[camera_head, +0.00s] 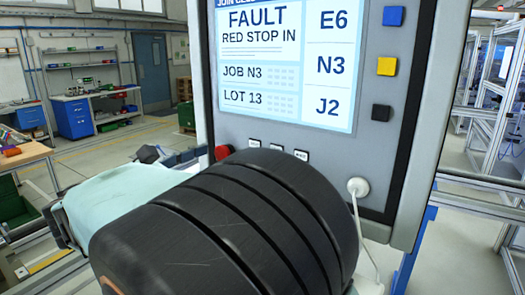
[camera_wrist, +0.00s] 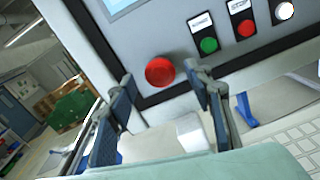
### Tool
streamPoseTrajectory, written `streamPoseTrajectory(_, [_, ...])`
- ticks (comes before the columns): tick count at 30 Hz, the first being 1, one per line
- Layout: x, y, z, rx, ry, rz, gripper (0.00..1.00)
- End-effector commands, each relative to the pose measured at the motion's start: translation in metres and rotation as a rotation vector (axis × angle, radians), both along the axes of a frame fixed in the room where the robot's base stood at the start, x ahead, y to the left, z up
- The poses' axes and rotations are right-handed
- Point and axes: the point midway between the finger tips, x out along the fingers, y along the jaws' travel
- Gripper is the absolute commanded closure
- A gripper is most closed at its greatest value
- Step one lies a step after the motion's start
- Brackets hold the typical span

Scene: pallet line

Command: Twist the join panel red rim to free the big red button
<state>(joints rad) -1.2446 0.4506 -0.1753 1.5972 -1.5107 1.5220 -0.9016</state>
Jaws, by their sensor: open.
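The big red button (camera_wrist: 160,72) is a round red knob at the lower left of the join panel (camera_wrist: 165,22) in the wrist view. I cannot make out its rim as a separate part. In the head view the button (camera_head: 222,152) shows partly, behind my dark arm. My gripper (camera_wrist: 163,70) is open and empty. Its two fingers stand to either side of the button in the picture, nearer to the camera; I see no contact. The panel (camera_head: 385,160) has a screen (camera_head: 285,60) reading "FAULT RED STOP IN".
Right of the big button, the wrist view shows a green button (camera_wrist: 208,45), a smaller red button (camera_wrist: 247,28) and a white one (camera_wrist: 284,11). Blue, yellow and black keys line the screen's right side. A blue cabinet (camera_head: 75,118) stands far behind, with open floor before it.

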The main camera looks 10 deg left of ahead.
Motion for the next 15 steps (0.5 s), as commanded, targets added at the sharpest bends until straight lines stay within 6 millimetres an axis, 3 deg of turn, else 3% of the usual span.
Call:
streamPoseTrajectory(6, [0.022, -0.011, 0.000, 0.000, 0.002, -0.001, 0.53])
streamPoseTrajectory(15, [0.025, -0.013, 0.000, 0.000, 0.000, 0.000, 0.53])
